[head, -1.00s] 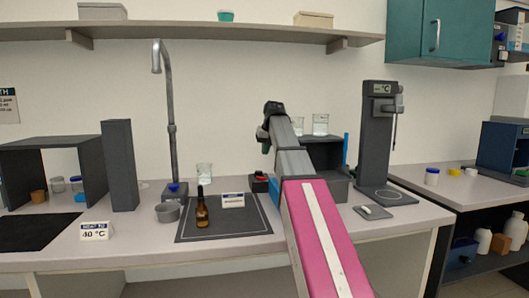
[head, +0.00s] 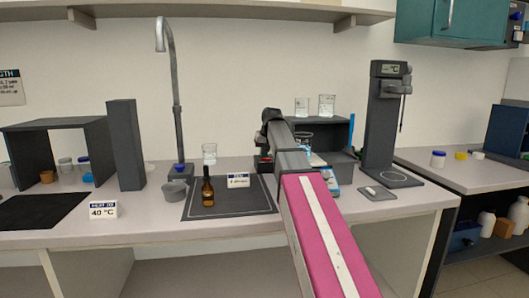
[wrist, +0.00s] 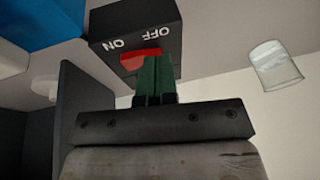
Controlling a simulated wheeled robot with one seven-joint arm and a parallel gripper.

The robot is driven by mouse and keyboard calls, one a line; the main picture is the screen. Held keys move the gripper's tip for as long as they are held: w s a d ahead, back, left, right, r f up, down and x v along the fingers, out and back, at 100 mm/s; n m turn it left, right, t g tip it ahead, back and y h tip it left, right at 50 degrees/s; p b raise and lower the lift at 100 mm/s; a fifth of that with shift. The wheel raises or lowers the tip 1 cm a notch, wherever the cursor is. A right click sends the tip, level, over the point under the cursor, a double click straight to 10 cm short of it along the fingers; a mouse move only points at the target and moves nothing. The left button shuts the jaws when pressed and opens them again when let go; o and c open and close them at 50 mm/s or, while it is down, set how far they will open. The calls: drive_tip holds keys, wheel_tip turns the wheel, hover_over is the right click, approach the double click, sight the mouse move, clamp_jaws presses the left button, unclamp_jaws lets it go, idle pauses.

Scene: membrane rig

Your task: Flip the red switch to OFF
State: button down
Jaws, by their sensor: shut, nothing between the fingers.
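The switch box (wrist: 132,24) is black, with white ON and OFF lettering that reads upside down in the wrist view. Its red switch (wrist: 138,58) lies between the box face and my fingers, below the lettering in the picture. My gripper (wrist: 158,58) has green fingers pressed together with nothing between them. The fingertips overlap the right part of the red switch, on the OFF-lettered side; I cannot tell whether they touch it. The rocker's tilt is unclear. In the head view the box (head: 262,166) is small, partly hidden by my arm.
A dark mat (head: 228,205) with a brown bottle (head: 208,188) and a label card lies left of my arm. A glass beaker (head: 209,154) stands behind it. A dark shelf unit and a stand with a °C display (head: 385,120) are to the right.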

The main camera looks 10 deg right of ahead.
sight(266, 159)
drive_tip(key=shift+a+f+h, duration=0.3)
drive_tip(key=shift+f+h, duration=0.1)
drive_tip(key=shift+h, duration=0.2)
drive_tip(key=shift+d, duration=0.15)
drive_tip(key=shift+d+r, duration=0.25)
drive_tip(key=shift+d, duration=0.35)
drive_tip(key=shift+r, duration=0.25)
drive_tip(key=r, duration=0.4)
drive_tip(key=shift+w, duration=0.25)
drive_tip(key=s+a+r, duration=0.2)
drive_tip(key=s+r, duration=0.1)
drive_tip(key=r, duration=0.5)
drive_tip(key=shift+s+r, duration=0.2)
drive_tip(key=shift+r, duration=0.2)
